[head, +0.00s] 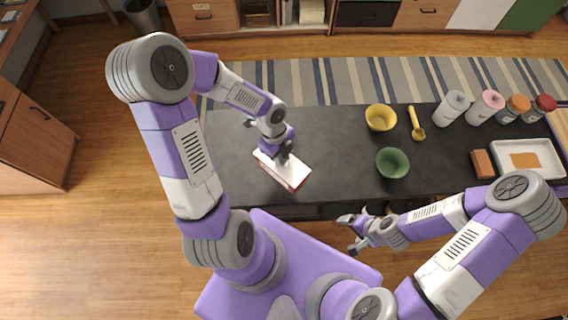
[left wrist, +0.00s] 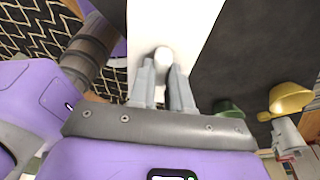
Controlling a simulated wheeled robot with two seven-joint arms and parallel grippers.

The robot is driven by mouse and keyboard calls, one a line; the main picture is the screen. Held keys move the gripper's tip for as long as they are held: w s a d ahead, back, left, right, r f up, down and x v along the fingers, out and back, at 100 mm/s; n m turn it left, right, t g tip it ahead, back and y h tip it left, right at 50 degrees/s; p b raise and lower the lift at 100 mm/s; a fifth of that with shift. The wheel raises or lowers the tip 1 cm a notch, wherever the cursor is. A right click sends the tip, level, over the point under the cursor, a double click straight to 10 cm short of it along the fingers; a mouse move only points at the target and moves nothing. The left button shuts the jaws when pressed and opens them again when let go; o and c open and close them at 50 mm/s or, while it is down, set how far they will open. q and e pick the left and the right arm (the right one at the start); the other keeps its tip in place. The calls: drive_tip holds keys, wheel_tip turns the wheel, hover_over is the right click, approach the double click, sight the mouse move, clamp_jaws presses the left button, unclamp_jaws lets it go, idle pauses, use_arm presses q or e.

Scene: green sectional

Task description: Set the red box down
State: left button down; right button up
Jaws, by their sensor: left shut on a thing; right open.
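The red box (head: 297,176) has a white top and a red side edge. It is at the front left part of the dark countertop (head: 330,140); I cannot tell whether it touches the surface. My left gripper (head: 284,154) is over the box and shut on it. In the left wrist view the fingers (left wrist: 165,88) close on a pale, rounded part of the white top (left wrist: 185,25). My right gripper (head: 350,234) is open and empty, in front of the countertop's front edge.
A yellow bowl (head: 380,117), a yellow scoop (head: 416,124) and a green bowl (head: 392,163) stand right of the box. Several canisters (head: 487,106), a brown block (head: 482,163) and a white tray (head: 504,148) are at the far right. The countertop between box and bowls is clear.

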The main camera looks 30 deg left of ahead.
use_arm(q)
drive_tip(key=shift+f+b, duration=0.95)
drive_tip(key=shift+f, duration=2.15)
drive_tip(key=c, duration=1.1)
unclamp_jaws()
drive_tip(key=r+p, duration=0.1)
drive_tip(key=r, duration=0.3)
drive_tip(key=a+r+p, duration=0.1)
drive_tip(key=r+p, duration=0.1)
drive_tip(key=r, duration=0.2)
drive_tip(key=a+r+p, duration=0.1)
drive_tip(key=r, duration=0.3)
drive_tip(key=shift+w+a+p, duration=0.15)
drive_tip(key=shift+w+p, duration=0.15)
drive_tip(key=shift+p, duration=0.1)
